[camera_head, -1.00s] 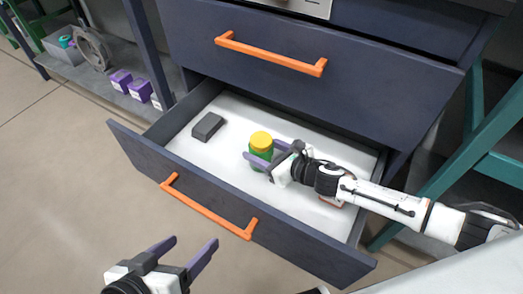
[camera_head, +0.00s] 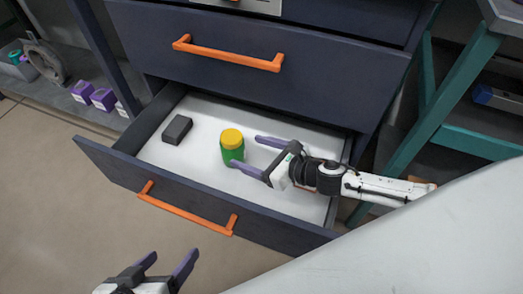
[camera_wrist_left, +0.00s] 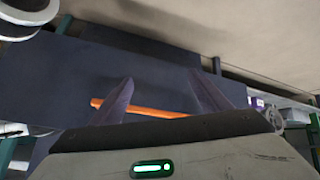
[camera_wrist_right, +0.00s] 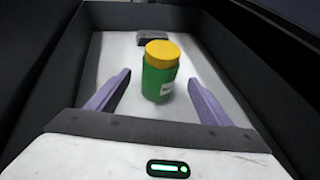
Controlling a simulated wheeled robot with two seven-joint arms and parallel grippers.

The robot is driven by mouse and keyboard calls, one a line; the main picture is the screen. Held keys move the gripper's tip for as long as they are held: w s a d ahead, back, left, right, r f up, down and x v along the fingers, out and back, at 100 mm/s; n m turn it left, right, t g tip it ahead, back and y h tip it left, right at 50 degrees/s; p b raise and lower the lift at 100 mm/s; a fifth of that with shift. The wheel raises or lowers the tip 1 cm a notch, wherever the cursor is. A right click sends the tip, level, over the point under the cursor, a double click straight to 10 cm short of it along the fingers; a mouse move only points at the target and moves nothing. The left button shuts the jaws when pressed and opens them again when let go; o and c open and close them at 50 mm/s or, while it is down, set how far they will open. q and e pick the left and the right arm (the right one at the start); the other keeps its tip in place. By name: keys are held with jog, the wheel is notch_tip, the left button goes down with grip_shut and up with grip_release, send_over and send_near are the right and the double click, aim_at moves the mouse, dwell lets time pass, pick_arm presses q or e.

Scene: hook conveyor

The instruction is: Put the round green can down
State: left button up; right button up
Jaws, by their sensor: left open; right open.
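The round green can (camera_head: 232,150) with a yellow lid stands upright on the white floor of the open drawer (camera_head: 205,115). It also shows in the right wrist view (camera_wrist_right: 160,78), ahead of and between the fingers, touching neither. My right gripper (camera_head: 252,155) is open and empty, just right of the can in the head view. It shows in the right wrist view (camera_wrist_right: 155,97) with both purple fingers apart. My left gripper (camera_head: 168,266) is open and empty in front of the drawer, near the bottom of the head view.
A dark grey block (camera_head: 177,130) lies in the drawer left of the can. The drawer has an orange handle (camera_head: 185,209), and a closed drawer with another orange handle (camera_head: 228,53) is above. A teal frame (camera_head: 400,110) stands at the right.

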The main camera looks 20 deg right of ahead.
jog(key=shift+v, duration=2.05)
